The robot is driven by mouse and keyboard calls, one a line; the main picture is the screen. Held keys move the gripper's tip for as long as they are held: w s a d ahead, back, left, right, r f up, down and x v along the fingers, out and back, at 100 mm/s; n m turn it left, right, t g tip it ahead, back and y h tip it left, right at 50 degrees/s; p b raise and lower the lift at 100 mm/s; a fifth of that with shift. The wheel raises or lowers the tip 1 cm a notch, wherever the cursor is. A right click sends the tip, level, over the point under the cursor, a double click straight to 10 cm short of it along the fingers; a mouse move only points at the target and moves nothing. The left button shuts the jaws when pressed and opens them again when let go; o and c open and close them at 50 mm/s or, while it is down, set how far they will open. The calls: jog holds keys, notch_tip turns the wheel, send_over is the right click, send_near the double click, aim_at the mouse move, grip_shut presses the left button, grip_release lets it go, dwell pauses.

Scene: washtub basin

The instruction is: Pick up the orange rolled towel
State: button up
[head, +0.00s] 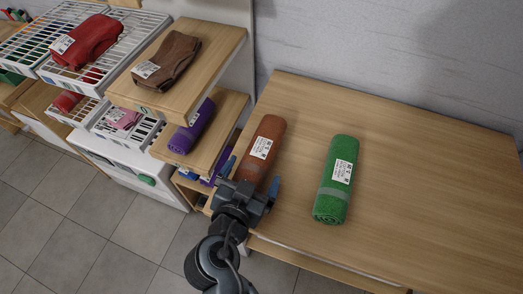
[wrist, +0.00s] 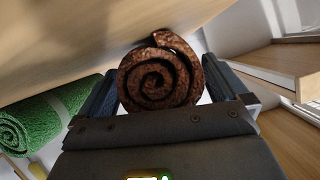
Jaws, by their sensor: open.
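The orange rolled towel (head: 264,147), a rust-brown roll with a white label, lies on the wooden table near its left edge. My gripper (head: 250,176) is at the towel's near end, with its blue fingers open, one on each side of the roll. In the wrist view the towel's spiral end (wrist: 158,80) shows between the two fingers of my gripper (wrist: 160,92). I cannot tell whether either finger touches it. The lower part of the roll's end is hidden behind the gripper body.
A green rolled towel (head: 334,180) lies to the right on the same table (head: 425,160), with a gap between the rolls. Wooden shelves (head: 222,45) with a brown towel (head: 168,62) and a purple roll (head: 192,127) stand to the left. The table's right side is clear.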

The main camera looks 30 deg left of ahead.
jog(key=shift+c, duration=0.3)
jog(key=c, duration=0.9)
